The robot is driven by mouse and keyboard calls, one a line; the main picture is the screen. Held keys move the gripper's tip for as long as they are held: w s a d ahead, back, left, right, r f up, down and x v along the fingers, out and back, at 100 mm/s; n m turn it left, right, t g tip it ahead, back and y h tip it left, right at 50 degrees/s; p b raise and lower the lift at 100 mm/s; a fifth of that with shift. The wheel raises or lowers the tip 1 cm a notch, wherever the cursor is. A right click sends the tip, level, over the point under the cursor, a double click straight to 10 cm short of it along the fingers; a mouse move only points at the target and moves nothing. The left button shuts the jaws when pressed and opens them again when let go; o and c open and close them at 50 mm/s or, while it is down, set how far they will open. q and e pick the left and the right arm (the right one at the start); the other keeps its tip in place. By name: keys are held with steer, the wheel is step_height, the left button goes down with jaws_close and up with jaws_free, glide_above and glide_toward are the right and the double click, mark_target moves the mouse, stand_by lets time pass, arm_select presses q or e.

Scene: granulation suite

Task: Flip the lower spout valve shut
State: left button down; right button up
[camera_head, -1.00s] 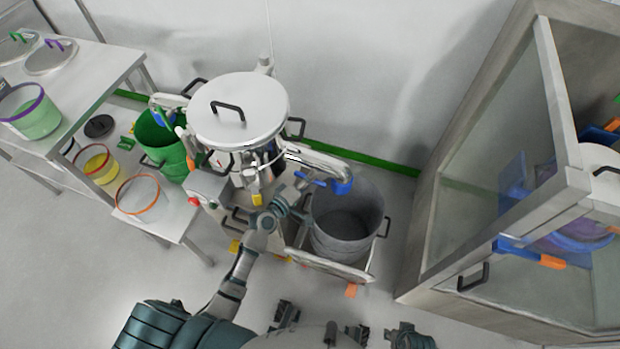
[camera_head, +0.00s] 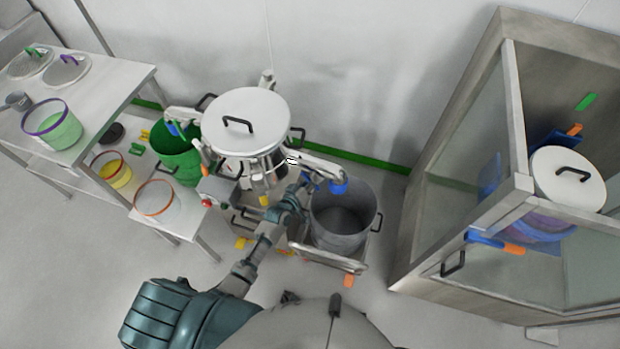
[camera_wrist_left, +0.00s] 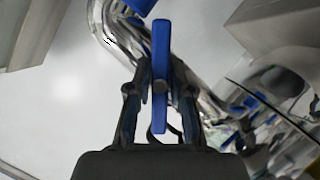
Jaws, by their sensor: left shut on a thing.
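The blue lever of the spout valve (camera_wrist_left: 161,45) stands upright in the left wrist view, between the fingers of my left gripper (camera_wrist_left: 160,88). The fingers are shut on the lever's lower part. In the head view my left gripper (camera_head: 303,186) is at the metal spout (camera_head: 318,164) on the right of the lidded vessel (camera_head: 247,105). The spout's blue end (camera_head: 338,186) is over a grey bin (camera_head: 342,222). The lever is small and partly hidden by the gripper there. My right gripper is not in view.
The grey bin stands in a low metal cart (camera_head: 330,256). A green bin (camera_head: 178,155) is under the vessel's left spout. A steel cabinet (camera_head: 455,170) with glass panels stands at the right. Floor is clear between cart and cabinet.

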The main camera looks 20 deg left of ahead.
arm_select(q)
steer(key=shift+s+m+p, duration=0.15)
steer(key=shift+m+p, duration=0.25)
steer(key=shift+p, duration=0.35)
steer(key=shift+m+y+p, duration=0.5)
steer(key=shift+y+p, duration=0.1)
steer(key=shift+p, duration=0.25)
steer(key=shift+d+f+m+g+y+p, duration=0.15)
steer(key=shift+m+g+y+p, duration=0.25)
steer(key=shift+m+p, duration=0.5)
steer(key=shift+f+m+y+p, duration=0.1)
steer(key=shift+m+y+p, duration=0.5)
steer(key=shift+y, duration=0.1)
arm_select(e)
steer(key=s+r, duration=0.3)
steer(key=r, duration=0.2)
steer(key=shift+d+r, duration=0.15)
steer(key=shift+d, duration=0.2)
arm_select(q)
steer(key=c, duration=1)
jaws_free()
steer(key=shift+c, duration=0.2)
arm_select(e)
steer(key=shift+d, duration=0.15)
